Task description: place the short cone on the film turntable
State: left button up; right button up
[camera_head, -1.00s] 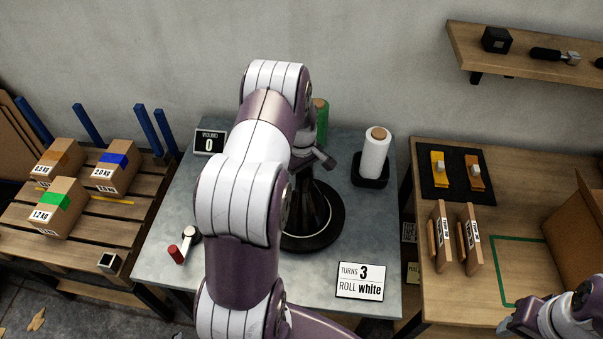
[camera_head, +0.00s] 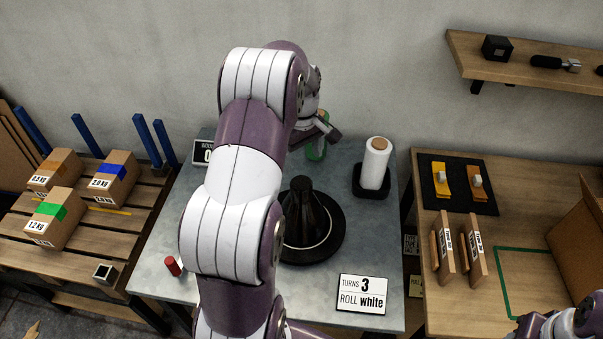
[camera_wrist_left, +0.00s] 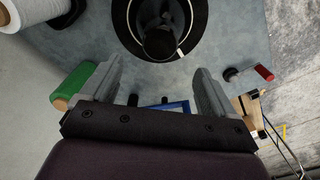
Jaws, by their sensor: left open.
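A dark cone (camera_head: 305,212) stands upright on the round black film turntable (camera_head: 336,240) in the middle of the grey table. The wrist view also shows the cone (camera_wrist_left: 160,38) at the top, on the turntable (camera_wrist_left: 122,30). My left gripper (camera_head: 322,130) is beyond the cone, near the green roll (camera_head: 318,148), and apart from the cone. In the wrist view its two fingers (camera_wrist_left: 158,78) are spread with nothing between them. My arm hides part of the turntable's left side. My right gripper (camera_head: 535,326) is at the lower right, partly cut off.
A white roll (camera_head: 374,165) stands in a black holder at the table's back right. A sign (camera_head: 362,295) reads three turns, roll white. A red handle (camera_head: 172,266) is at the table's left. A pallet with boxes (camera_head: 52,217) and a wooden bench (camera_head: 520,260) flank the table.

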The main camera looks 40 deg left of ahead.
pick_arm(q)
jog(key=s+d+r+m+t, duration=0.1)
jog(key=s+d+m, duration=1.3)
jog(key=d, duration=0.5)
jog(key=shift+s+m, duration=0.25)
jog(key=shift+m, duration=0.25)
jog(key=shift+s, duration=0.1)
